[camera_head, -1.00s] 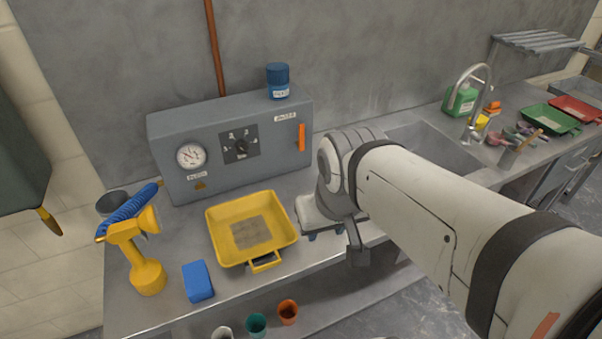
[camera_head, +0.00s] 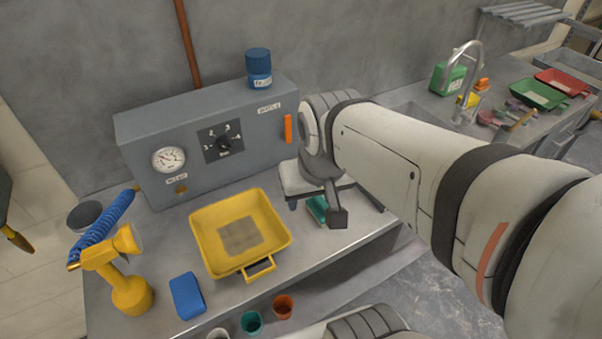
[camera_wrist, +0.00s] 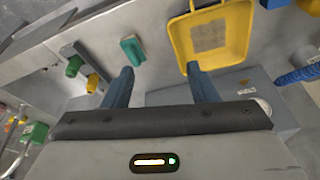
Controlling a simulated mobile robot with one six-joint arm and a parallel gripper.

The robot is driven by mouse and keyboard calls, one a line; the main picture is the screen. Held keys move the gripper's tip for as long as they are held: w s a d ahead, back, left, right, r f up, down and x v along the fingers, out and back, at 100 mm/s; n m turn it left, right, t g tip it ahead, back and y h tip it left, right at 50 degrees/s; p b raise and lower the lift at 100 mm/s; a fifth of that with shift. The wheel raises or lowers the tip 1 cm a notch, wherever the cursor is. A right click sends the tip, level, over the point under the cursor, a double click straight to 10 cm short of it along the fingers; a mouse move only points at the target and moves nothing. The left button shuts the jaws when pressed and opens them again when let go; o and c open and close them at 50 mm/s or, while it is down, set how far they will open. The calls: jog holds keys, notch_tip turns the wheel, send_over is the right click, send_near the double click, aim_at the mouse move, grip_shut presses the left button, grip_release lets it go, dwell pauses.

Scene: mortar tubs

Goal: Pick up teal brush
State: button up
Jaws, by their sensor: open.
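The teal brush (camera_head: 317,209) lies on the steel bench just right of the yellow tray (camera_head: 205,250), partly hidden behind my wrist in the head view. In the wrist view the teal brush (camera_wrist: 132,50) lies beyond my left-hand finger, a little toward the picture's top, with bare bench around it. My gripper (camera_wrist: 159,70) is open and empty, with its two blue fingers apart. It hangs above the bench close to the brush, and I see no contact.
A grey control box (camera_head: 215,145) with a blue jar (camera_head: 258,68) on top stands behind the bench area. Teal (camera_head: 251,323) and orange (camera_head: 283,307) cups sit by the front edge.

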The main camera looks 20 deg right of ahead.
aim_at(322, 200)
jog(key=o, duration=0.6)
jog(key=w+d+f+m+g+b, duration=0.1)
jog(key=w+d+f+m+b, duration=0.1)
jog(key=w+d+f+m, duration=0.2)
jog(key=w+f+m, duration=0.3)
jog(key=w, duration=0.2)
jog(key=shift+w+d+g+b, duration=0.15)
jog(key=shift+w+g+b, duration=0.05)
jog(key=shift+g+b, duration=0.2)
jog(key=o, duration=0.4)
jog(key=w+d+f+m, duration=0.1)
jog(key=w+f+m, duration=0.1)
jog(key=f, duration=0.1)
jog(key=w+d+f+m+g+b, duration=0.1)
jog(key=w+d+f+m, duration=0.1)
jog(key=f+m, duration=0.1)
jog(key=w+d+f+m+b, duration=0.1)
jog(key=w+d+f+m, duration=0.1)
jog(key=w+f, duration=0.1)
jog(key=shift+f+m+g, duration=0.3)
jog(key=shift+f, duration=0.3)
jog(key=shift+w+d+f, duration=0.2)
jog(key=shift+f, duration=0.45)
jog(key=shift+s+f+p, duration=0.15)
jog(key=shift+f+p, duration=0.15)
jog(key=shift+f, duration=1.5)
jog(key=shift+s+f+p, duration=0.15)
jog(key=shift+f+p, duration=0.15)
jog(key=shift+f, duration=1.45)
